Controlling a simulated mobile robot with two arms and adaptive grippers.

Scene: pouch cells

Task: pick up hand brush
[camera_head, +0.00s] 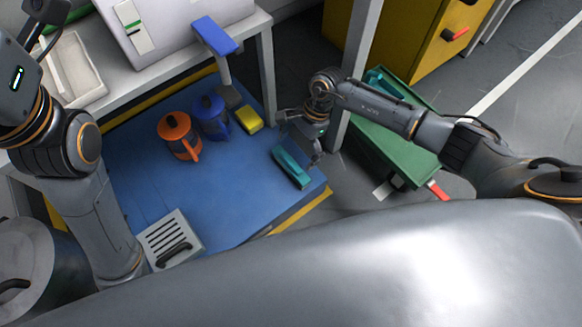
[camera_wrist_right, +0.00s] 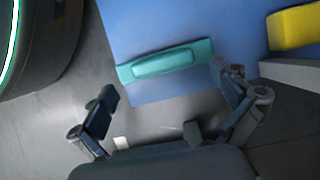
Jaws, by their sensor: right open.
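The teal hand brush (camera_head: 292,166) lies near the right edge of the blue mat (camera_head: 230,225). In the right wrist view the teal brush (camera_wrist_right: 165,62) lies crosswise ahead of the fingers, with its right end close to the right finger. My right gripper (camera_head: 300,138) is just above and behind the brush. In the wrist view its fingers (camera_wrist_right: 170,100) are spread with nothing between them. My left arm is at the left; its gripper is at most partly in view at the top left corner, and its jaws are unclear.
A yellow block (camera_head: 248,119), a blue jug (camera_head: 210,115) and an orange jug (camera_head: 178,135) stand on the mat. A grey table leg (camera_head: 350,75) rises beside my right gripper. A green crate (camera_head: 400,145) is on the right. A slotted grey box (camera_head: 165,238) sits at the front.

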